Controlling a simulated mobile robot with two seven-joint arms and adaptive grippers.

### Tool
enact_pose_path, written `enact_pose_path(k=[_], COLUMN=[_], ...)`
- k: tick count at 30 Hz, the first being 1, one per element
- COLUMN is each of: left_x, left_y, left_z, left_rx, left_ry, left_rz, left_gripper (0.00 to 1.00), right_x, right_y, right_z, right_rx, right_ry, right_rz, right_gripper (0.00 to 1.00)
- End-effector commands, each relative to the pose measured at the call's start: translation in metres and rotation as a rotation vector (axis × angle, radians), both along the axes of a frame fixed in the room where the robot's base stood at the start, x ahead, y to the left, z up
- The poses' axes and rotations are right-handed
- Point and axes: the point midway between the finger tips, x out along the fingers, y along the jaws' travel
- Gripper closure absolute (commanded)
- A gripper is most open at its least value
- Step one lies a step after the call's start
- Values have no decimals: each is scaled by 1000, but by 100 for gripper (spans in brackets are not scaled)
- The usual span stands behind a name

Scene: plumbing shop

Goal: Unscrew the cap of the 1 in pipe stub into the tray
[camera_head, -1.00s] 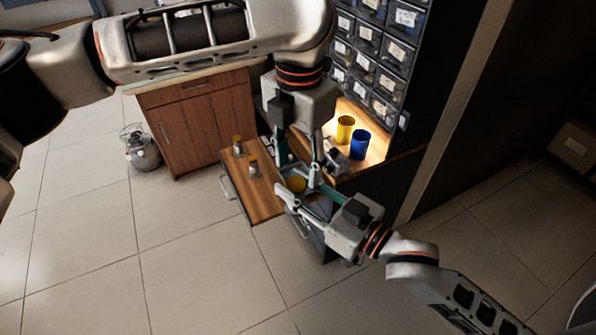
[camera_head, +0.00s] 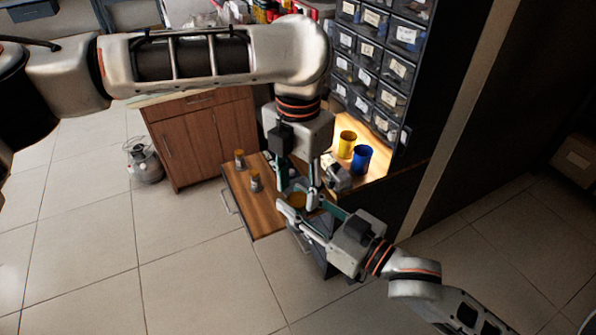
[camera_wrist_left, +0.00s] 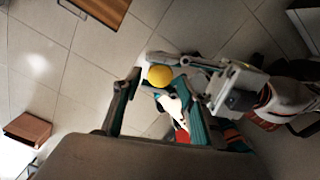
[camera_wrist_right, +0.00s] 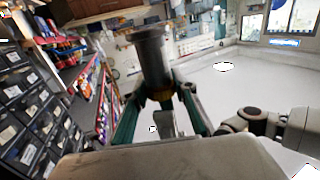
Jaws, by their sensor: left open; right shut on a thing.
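A dark grey pipe stub (camera_wrist_right: 151,55) with a yellow cap (camera_wrist_left: 159,76) is held in my right gripper (camera_wrist_right: 160,101), which is shut on it near the capped end. Two more capped stubs, one farther (camera_head: 239,159) and one nearer (camera_head: 255,182), stand upright on a wooden board with metal handles (camera_head: 262,216). I cannot tell whether this board is the tray.
A yellow cup (camera_head: 347,144) and a blue cup (camera_head: 361,160) stand on the lit bench at the right. Labelled drawers (camera_head: 382,75) rise behind them. A wooden cabinet (camera_head: 195,145) stands at the left, beside a metal canister (camera_head: 142,163). The tiled floor in front is clear.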

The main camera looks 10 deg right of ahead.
Motion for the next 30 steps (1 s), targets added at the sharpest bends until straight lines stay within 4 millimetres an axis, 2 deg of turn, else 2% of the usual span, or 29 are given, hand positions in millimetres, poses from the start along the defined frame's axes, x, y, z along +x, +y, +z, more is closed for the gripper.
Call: enact_pose_path(k=[6,14,15,19,21,22,24,30], left_x=[0,0,0,0,0,0,0,0], left_y=[0,0,0,0,0,0,0,0], left_z=[-16,-17,-17,-17,-17,-17,-17,-17], left_rx=[0,0,0,0,0,-1,-1,-1], left_ry=[0,0,0,0,0,-1,-1,-1], left_rz=[-1,-1,-1,-1,-1,-1,-1,0], left_gripper=[58,58,61,95,97,69,55,55], right_x=[0,0,0,0,0,0,0,0], right_y=[0,0,0,0,0,0,0,0], right_z=[3,3,3,3,3,3,3,3], right_rx=[4,4,4,4,4,4,4,4], right_ry=[-5,-5,-5,-5,-5,-5,-5,-5], right_rz=[1,1,1,1,1,1,1,1], right_gripper=[100,100,100,100,100,100,100,100])
